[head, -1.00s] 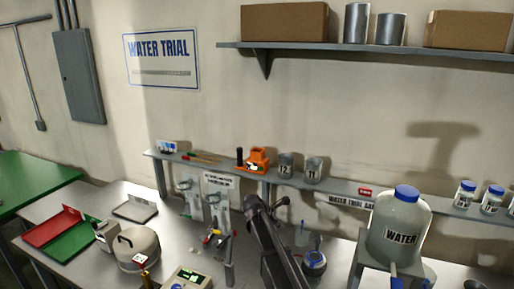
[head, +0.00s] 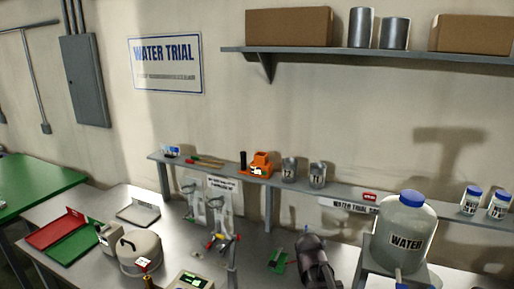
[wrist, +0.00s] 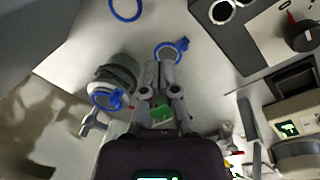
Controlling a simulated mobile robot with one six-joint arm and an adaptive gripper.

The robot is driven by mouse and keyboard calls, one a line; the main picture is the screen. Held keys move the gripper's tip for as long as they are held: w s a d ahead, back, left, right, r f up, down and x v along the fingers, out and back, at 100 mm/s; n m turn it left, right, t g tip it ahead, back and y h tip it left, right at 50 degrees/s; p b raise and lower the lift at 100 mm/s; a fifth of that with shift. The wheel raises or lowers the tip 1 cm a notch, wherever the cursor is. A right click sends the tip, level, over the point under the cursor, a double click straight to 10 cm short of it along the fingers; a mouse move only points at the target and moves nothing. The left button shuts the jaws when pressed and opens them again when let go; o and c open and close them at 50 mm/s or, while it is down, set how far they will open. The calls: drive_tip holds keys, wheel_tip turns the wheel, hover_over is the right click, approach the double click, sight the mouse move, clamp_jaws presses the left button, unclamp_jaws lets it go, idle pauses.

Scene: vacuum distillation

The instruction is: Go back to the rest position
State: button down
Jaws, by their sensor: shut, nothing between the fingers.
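My dark arm (head: 315,258) shows at the bottom of the head view, in front of the bench between the clamp stands and the water jug. My gripper (wrist: 158,68) shows in the wrist view, its grey fingers together with nothing held. A blue ring (wrist: 168,50) lies close by the fingertips in the picture; I cannot tell how far below them it is. In the head view the fingertips are hidden or too small to make out.
A white water jug (head: 405,232) with a blue cap stands right of my arm. Clamp stands (head: 215,210) are on its left, with a small green object (head: 278,260) between. A wall ledge (head: 345,190) with labelled cups runs behind. A blue-topped vessel (wrist: 113,85) is near my gripper.

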drive_tip(key=s+m+y, duration=0.1)
drive_tip(key=s+m, duration=0.1)
drive_tip(key=s, duration=0.1)
drive_tip(key=s+m, duration=0.2)
drive_tip(key=shift+s+f+g+y, duration=0.2)
drive_tip(key=shift+s+g+y, duration=0.1)
drive_tip(key=shift+s+y, duration=0.1)
drive_tip(key=shift+s, duration=0.1)
